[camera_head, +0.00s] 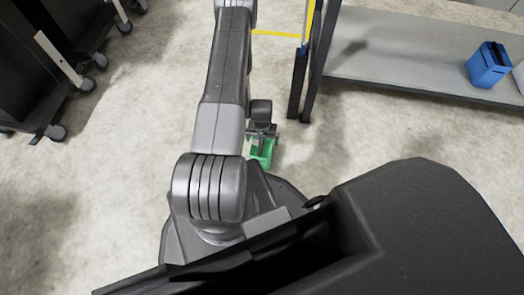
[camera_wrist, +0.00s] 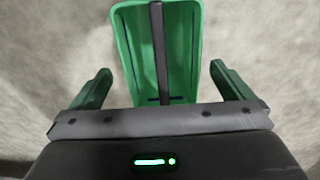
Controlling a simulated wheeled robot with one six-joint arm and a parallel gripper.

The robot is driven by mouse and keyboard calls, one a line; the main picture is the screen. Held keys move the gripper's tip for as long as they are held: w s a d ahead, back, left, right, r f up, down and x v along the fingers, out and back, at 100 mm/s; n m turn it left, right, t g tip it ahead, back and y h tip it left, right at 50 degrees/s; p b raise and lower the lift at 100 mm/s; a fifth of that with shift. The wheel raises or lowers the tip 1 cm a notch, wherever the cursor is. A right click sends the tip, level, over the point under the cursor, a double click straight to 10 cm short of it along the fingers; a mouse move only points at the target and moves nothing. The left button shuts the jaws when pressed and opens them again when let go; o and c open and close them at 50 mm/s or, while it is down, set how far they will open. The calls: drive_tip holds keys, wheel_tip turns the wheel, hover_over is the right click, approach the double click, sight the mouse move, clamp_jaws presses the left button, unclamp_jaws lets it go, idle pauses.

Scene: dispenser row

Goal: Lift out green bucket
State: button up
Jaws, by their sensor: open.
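The green bucket (camera_wrist: 186,45) shows in the wrist view from above, with its open top toward the camera and a dark bar running lengthwise over its middle. My gripper (camera_wrist: 160,70) is open, with one finger on each side of the bucket and a visible gap to it. The near part of the bucket is hidden by my gripper's body. In the head view the green bucket (camera_head: 264,150) is low over or on the floor beside my arm, partly covered by my gripper (camera_head: 262,131). I cannot tell whether it touches the floor.
A grey shelf (camera_head: 400,62) with a blue bucket (camera_head: 488,65) stands at the upper right. Its dark post (camera_head: 299,85) is close to the right of my gripper. Black wheeled carts (camera_head: 45,60) stand at the upper left. The concrete floor (camera_head: 120,180) between is clear.

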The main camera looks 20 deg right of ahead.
sight(262, 141)
drive_tip(key=f, duration=0.2)
drive_tip(key=f+b, duration=0.2)
drive_tip(key=f, duration=0.1)
drive_tip(key=shift+w+f, duration=0.25)
drive_tip(key=shift+f, duration=0.05)
drive_tip(key=shift+c, duration=0.2)
drive_tip(key=c, duration=1.3)
drive_tip(key=shift+o, duration=0.2)
wheel_tip(262, 141, up, 10)
drive_tip(key=p, duration=0.3)
drive_tip(key=shift+d+r, duration=0.1)
